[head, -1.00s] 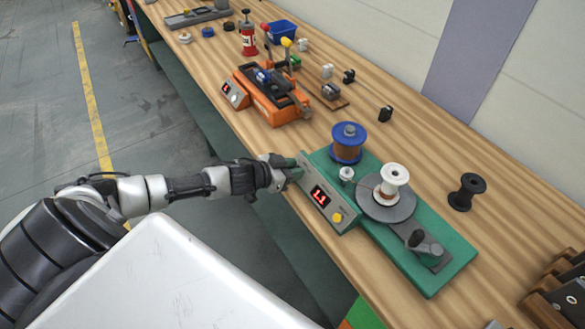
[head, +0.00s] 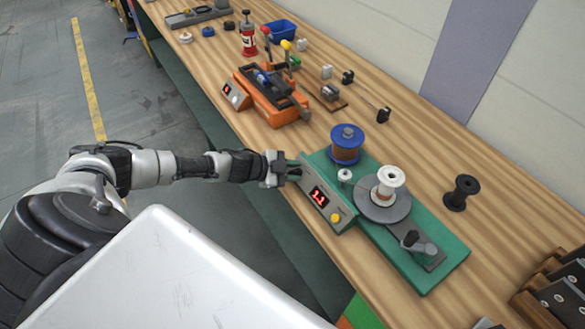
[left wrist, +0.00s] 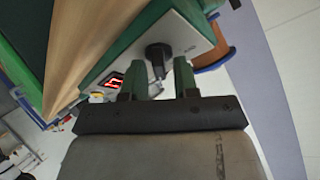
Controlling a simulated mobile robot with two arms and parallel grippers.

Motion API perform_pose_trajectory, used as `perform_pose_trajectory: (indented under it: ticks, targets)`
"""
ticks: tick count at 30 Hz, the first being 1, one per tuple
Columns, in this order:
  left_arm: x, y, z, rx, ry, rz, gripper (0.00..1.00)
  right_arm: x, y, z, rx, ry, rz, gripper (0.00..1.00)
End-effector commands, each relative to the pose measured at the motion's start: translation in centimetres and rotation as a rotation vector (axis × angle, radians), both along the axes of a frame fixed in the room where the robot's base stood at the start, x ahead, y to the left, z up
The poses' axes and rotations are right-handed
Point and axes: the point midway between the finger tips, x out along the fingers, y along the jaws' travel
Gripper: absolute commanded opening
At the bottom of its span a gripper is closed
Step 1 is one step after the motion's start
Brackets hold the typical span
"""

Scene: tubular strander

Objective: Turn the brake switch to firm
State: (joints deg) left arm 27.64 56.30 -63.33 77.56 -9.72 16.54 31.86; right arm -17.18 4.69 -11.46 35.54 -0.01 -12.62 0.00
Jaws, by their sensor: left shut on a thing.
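The green strander (head: 432,280) stands on the bench, with a grey front panel (head: 335,217) facing my left arm. The panel has a red display (head: 319,197) and a yellow button (head: 335,218). My left gripper (head: 292,172) is at the panel's left end and hides the switch there in the head view. In the left wrist view, the black switch knob (left wrist: 158,52) sits on the light panel between the two green fingers of my left gripper (left wrist: 162,72), which is shut on it. The knob's markings are too small to read. My right gripper is not in view.
A blue spool (head: 346,144) and a white spool (head: 389,180) sit on the strander. An orange machine (head: 270,100) stands further left on the bench. A black spool (head: 462,193) stands behind the strander. The floor left of the bench is clear.

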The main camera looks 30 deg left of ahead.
Motion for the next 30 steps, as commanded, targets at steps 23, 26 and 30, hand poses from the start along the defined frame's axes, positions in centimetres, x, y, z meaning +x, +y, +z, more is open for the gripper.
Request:
perform_pose_trajectory:
  ticks: [23,26,30]
  targets:
    - [0.06,-0.01,0.06,0.049,-0.022,-0.053,0.37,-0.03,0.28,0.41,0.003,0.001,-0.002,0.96]
    - [0.03,-0.01,0.04,0.049,-0.022,-0.053,0.37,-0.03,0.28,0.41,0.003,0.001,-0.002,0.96]
    - [0.00,0.01,0.03,0.049,-0.021,-0.052,0.37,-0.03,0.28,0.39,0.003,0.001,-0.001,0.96]
